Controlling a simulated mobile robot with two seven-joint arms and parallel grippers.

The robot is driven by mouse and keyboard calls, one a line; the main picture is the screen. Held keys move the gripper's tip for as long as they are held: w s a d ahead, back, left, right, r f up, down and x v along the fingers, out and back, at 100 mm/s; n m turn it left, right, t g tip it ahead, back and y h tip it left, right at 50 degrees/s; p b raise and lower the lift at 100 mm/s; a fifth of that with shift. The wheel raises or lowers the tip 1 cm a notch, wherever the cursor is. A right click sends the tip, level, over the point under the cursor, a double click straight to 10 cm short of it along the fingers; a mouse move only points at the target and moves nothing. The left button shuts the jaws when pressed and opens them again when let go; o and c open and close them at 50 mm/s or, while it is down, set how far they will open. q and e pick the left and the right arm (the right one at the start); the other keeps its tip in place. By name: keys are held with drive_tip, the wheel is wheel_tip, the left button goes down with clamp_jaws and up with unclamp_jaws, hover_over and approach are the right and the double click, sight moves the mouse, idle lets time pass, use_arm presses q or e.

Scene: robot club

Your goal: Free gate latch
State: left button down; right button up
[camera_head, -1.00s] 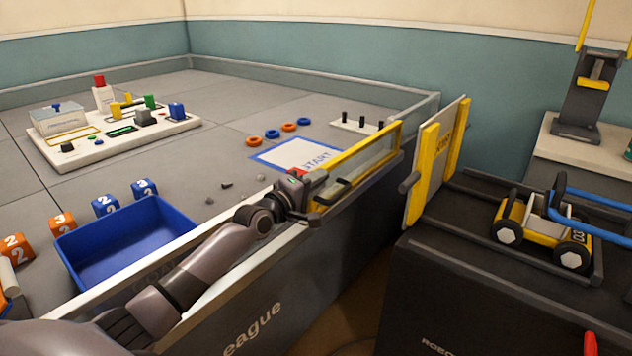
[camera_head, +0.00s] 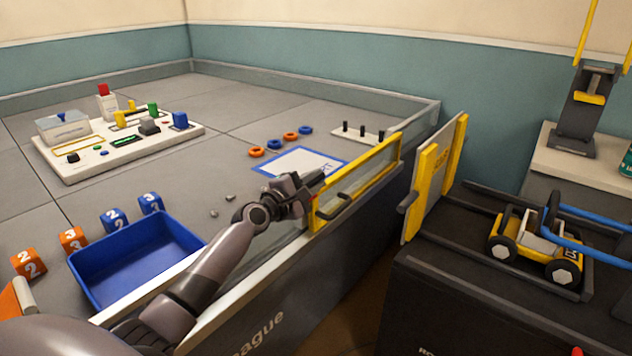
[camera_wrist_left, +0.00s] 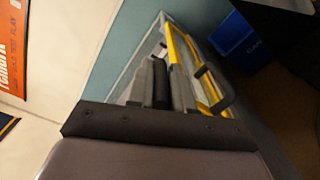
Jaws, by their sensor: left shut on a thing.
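The yellow-framed clear gate (camera_head: 385,150) stands in the near wall of the play field, with a dark bar handle (camera_head: 336,205) on its outer face. My left gripper (camera_head: 318,181) is at the gate's left end, by the top rail. It is shut on the gate latch, which its fingers and wrist hide. In the left wrist view, my dark fingers (camera_wrist_left: 153,84) are close together beside the yellow gate frame (camera_wrist_left: 179,62), and the dark handle (camera_wrist_left: 215,92) shows to their right. My right gripper is not in view.
A blue tray (camera_head: 99,283) and several numbered cubes lie inside the wall. A board with coloured blocks (camera_head: 78,168) stands at the back left. Right of the gate, a yellow-and-white panel (camera_head: 413,210) and a wheeled cart (camera_head: 520,243) stand on a dark case.

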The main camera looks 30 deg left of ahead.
use_arm(q)
drive_tip(key=a+r+n+p, duration=0.1)
drive_tip(key=n, duration=0.1)
drive_tip(key=a+r+n+p, duration=0.1)
drive_tip(key=shift+a+r+n, duration=0.1)
drive_tip(key=shift+r+n, duration=0.25)
drive_tip(key=shift+n, duration=0.05)
drive_tip(key=a+n+p, duration=0.1)
drive_tip(key=a+r+n+p, duration=0.1)
drive_tip(key=n, duration=0.1)
drive_tip(key=shift+w+a+n+p, duration=0.1)
drive_tip(key=shift+w+n+p, duration=0.05)
drive_tip(key=shift+n+p, duration=0.15)
drive_tip(key=a+n+p, duration=0.1)
drive_tip(key=n, duration=0.1)
drive_tip(key=a+n, duration=0.1)
drive_tip(key=shift+w+a+n+p, duration=0.1)
drive_tip(key=shift+a+n+p, duration=0.15)
drive_tip(key=shift+n+p, duration=0.15)
drive_tip(key=shift+a+f+n+p, duration=0.15)
drive_tip(key=shift+a+n+p, duration=0.15)
drive_tip(key=shift+a+n, duration=0.4)
drive_tip(key=shift+d, duration=0.15)
drive_tip(key=c, duration=1.1)
unclamp_jaws()
drive_tip(key=shift+f, duration=0.1)
drive_tip(key=shift+o, duration=0.2)
